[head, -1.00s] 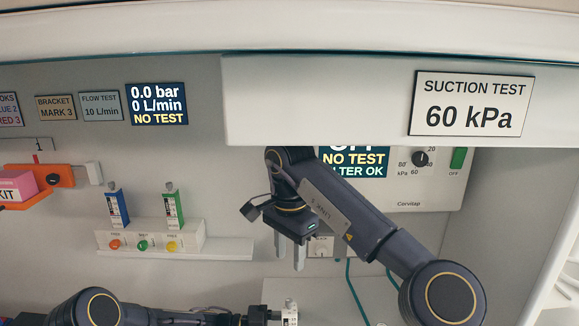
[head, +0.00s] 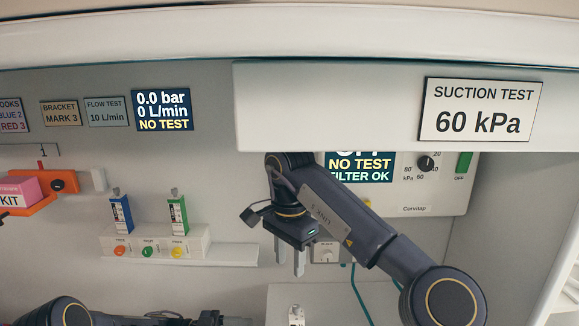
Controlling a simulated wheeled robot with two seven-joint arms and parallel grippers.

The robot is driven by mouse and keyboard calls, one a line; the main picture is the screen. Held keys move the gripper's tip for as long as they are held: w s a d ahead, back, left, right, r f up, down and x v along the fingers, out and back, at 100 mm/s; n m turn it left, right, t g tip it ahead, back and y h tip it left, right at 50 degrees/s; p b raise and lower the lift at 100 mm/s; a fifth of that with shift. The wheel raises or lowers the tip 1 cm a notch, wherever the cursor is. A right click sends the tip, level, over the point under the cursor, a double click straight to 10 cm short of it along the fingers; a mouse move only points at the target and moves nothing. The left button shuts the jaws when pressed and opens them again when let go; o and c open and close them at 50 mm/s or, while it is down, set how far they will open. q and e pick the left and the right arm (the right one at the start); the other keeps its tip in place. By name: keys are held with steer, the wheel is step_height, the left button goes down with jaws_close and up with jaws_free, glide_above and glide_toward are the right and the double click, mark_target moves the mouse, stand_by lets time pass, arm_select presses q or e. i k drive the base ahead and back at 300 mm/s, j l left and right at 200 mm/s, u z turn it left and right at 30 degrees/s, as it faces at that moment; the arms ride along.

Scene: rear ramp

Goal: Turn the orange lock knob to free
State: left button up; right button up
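An orange bracket (head: 36,204) on the wall at the far left carries a dark round knob (head: 57,185) and a pink kit box (head: 15,190). A small round orange knob (head: 120,251) is the leftmost in a row on a white block below. I cannot tell from the picture which one is the lock knob, nor its setting. My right gripper (head: 289,262) hangs fingers down right of the white block, apart from both knobs. Its two fingers are spread, with nothing between them. My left gripper (head: 236,321) shows only partly at the bottom edge; its fingers are not visible.
Blue (head: 121,214) and green (head: 178,214) labelled units stand on the white block. A suction panel (head: 420,190) is behind my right arm. A white overhang (head: 330,105) juts out above.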

mark_target(119, 251)
steer(key=j, duration=1.4)
